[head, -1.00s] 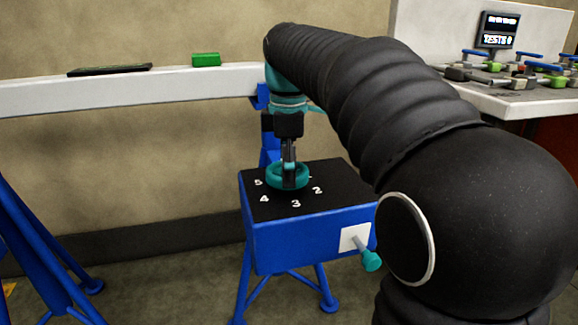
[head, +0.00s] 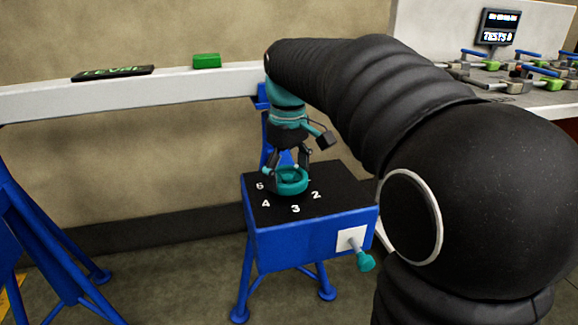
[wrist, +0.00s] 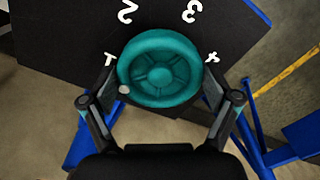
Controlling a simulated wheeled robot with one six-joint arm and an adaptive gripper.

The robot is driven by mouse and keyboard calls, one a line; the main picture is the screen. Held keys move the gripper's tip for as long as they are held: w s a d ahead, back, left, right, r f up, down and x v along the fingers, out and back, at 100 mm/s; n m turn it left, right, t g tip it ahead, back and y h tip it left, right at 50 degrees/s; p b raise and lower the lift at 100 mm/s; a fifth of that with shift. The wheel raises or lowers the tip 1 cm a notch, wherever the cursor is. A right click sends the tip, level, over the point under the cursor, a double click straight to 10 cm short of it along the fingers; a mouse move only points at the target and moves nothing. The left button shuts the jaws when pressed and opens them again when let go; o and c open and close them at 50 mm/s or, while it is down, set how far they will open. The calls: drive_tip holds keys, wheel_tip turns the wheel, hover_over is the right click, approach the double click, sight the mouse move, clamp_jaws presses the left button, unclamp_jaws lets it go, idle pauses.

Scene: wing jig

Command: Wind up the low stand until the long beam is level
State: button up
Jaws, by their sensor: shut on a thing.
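The teal handwheel (head: 291,183) lies on the black numbered top of the blue low stand (head: 312,237). My gripper (head: 287,172) points down and is shut on the wheel. In the wrist view, its fingers (wrist: 164,88) sit on opposite sides of the wheel (wrist: 160,70), near the marks 1 and 4. A small pale knob shows at the wheel's rim. The long white beam (head: 190,85) runs along the wall above the stand, its left end lower in the picture. A dark slab with greenish marks (head: 113,73) and a green block (head: 207,61) lie on it.
A teal-knobbed side screw (head: 364,260) sticks out of the stand's front. Another blue stand (head: 45,250) is at the left. A bench with clamps (head: 525,90) and a small screen (head: 499,27) stands at the back right. Open floor lies between the stands.

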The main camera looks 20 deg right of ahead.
sight(288, 175)
drive_tip(key=shift+m+p, duration=0.45)
drive_tip(key=shift+m, duration=0.75)
drive_tip(key=o, duration=0.9)
wheel_tip(288, 175, up, 12)
drive_tip(key=shift+s, duration=0.1)
